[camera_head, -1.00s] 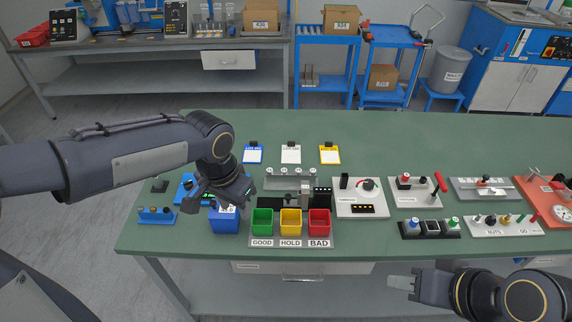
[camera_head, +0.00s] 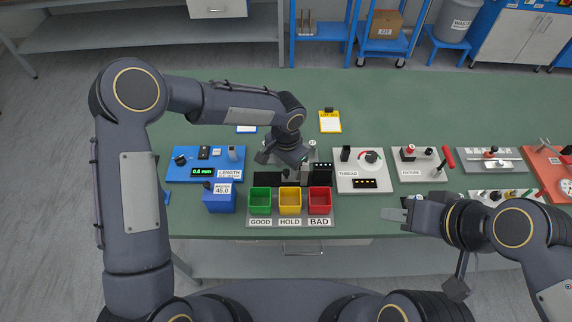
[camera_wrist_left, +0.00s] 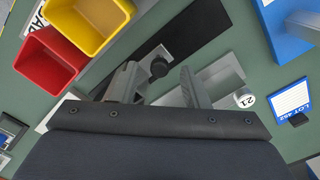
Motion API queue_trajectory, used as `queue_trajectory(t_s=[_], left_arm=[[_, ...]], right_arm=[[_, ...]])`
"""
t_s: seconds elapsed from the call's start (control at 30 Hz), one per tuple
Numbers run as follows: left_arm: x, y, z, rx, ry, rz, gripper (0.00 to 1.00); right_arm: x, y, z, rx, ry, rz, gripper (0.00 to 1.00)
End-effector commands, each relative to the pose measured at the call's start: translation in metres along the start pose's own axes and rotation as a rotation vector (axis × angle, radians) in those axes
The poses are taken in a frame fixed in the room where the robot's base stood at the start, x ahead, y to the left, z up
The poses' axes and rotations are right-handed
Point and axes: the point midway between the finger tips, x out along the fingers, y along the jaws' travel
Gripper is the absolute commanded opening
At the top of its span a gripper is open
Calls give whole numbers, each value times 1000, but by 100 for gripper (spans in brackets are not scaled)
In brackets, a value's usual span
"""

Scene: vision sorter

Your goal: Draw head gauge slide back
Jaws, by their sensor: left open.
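The head gauge, a dark base (camera_head: 266,180) with a grey block (camera_head: 305,173) and a small black display (camera_head: 324,171), stands behind the coloured bins. My left gripper (camera_head: 287,166) is over it and hides part of it. In the left wrist view a round black knob (camera_wrist_left: 159,67) on a grey piece, apparently the slide, shows between the two spread fingers of my left gripper (camera_wrist_left: 157,76). I cannot tell whether either finger touches it. My right gripper (camera_head: 397,214) is near the front table edge, away from the gauge; its finger gap is unclear.
Green (camera_head: 260,201), yellow (camera_head: 290,201) and red (camera_head: 320,201) bins stand just in front of the gauge. The blue length gauge (camera_head: 200,176) and a blue master box (camera_head: 219,199) are left; the thread station (camera_head: 358,183) is right.

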Motion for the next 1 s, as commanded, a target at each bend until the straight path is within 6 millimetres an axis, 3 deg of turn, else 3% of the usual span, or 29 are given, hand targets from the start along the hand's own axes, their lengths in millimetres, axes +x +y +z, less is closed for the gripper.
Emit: queue_trajectory(t_s=[0.37, 0.7, 1.0], left_arm=[[10, 0, 0, -1, 0, 0, 41], [9, 0, 0, -1, 0, 0, 0], [10, -6, 5, -2, 1, -1, 0]], right_arm=[[-1, 0, -1, 0, 0, 0, 36], [-1, 0, -1, 0, 0, 0, 36], [1, 0, 0, 0, 0, 0, 36]])
